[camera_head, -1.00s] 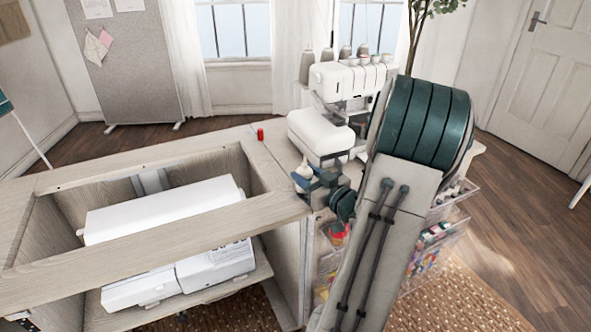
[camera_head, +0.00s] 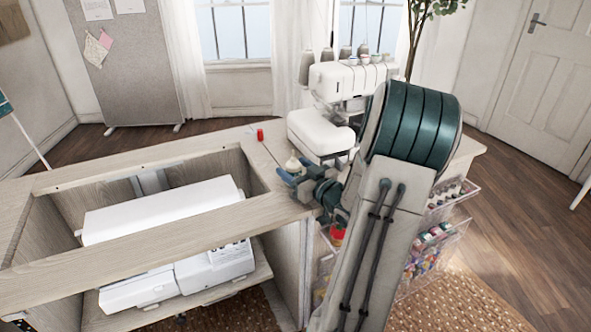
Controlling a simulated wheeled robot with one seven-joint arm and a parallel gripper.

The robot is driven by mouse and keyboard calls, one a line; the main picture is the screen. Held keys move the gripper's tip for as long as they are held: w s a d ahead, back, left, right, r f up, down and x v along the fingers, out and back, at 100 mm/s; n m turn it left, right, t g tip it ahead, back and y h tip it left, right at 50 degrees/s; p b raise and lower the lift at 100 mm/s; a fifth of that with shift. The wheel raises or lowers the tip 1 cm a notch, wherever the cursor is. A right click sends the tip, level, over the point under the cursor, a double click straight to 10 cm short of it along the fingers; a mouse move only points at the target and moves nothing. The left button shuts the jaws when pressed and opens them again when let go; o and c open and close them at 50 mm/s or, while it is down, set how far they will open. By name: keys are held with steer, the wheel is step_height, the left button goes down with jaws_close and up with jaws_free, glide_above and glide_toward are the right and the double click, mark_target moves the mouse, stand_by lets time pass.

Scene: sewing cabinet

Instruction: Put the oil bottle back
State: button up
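The oil bottle (camera_head: 294,164) is a small cream-coloured bottle with a pointed top. It is at the right part of the cabinet top (camera_head: 268,207), beside the opening. My gripper (camera_head: 287,178) is at the bottle, with its blue-grey fingers around the bottle's lower part. The gripper seems shut on it. The bottle looks upright. Its base is hidden by the fingers, so I cannot tell whether it touches the wood. My teal and grey arm comes in from the lower right.
A red spool (camera_head: 260,135) stands on the cabinet top behind the bottle. A white serger (camera_head: 325,125) stands to the right. A white sewing machine (camera_head: 160,208) sits lowered in the opening. Clear drawers of thread (camera_head: 430,245) are beyond my arm.

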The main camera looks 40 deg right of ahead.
steer(key=shift+r+p, duration=0.3)
steer(key=shift+r, duration=0.05)
steer(key=s, duration=1.2)
steer(key=shift+f+p, duration=0.15)
steer(key=shift+p, duration=0.25)
step_height(320, 180, up, 12)
steer(key=p, duration=1)
steer(key=shift+w, duration=0.15)
